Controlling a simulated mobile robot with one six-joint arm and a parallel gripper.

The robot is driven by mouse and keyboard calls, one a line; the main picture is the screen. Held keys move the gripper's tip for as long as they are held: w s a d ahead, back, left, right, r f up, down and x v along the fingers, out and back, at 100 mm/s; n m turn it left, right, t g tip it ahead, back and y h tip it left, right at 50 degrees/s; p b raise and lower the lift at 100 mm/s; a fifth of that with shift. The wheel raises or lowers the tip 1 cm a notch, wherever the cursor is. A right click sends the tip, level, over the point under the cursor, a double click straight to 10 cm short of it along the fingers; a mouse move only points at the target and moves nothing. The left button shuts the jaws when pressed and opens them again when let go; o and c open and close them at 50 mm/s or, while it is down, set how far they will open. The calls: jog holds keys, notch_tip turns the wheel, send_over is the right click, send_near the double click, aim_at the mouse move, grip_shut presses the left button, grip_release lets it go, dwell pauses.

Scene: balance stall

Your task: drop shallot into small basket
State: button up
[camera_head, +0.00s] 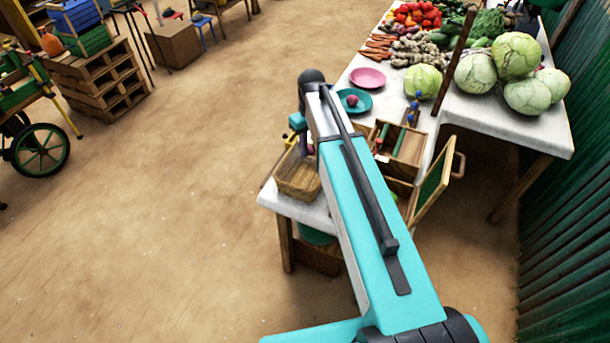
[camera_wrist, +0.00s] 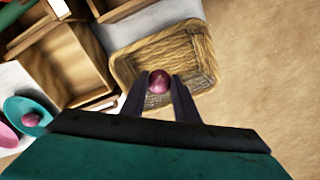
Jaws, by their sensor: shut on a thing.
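A purple-red shallot (camera_wrist: 159,82) is held between the two dark fingertips of my gripper (camera_wrist: 160,98) in the wrist view. My gripper is shut on it. The small wicker basket (camera_wrist: 203,42) lies behind the shallot in that view, and the shallot appears over its inside, toward the near rim; the height above it is hard to tell. In the head view the basket (camera_head: 297,180) stands at the near left corner of the white table. My arm hides most of my gripper and the basket's right side there.
A teal plate (camera_head: 346,108) holds another round purple item (camera_head: 352,100); a pink plate (camera_head: 367,78) lies beyond it. A wooden compartment box (camera_head: 408,145) stands right of my arm. Cabbages (camera_head: 517,55) and other vegetables fill the table's far part.

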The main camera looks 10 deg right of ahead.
aim_at(310, 155)
jog(key=shift+f+b, duration=1.65)
jog(key=shift+f, duration=1.2)
jog(key=o, duration=1.2)
jog(key=shift+r, duration=0.1)
jog(key=shift+r, duration=0.45)
jog(key=shift+r+b, duration=1.6)
jog(key=shift+r, duration=4.75)
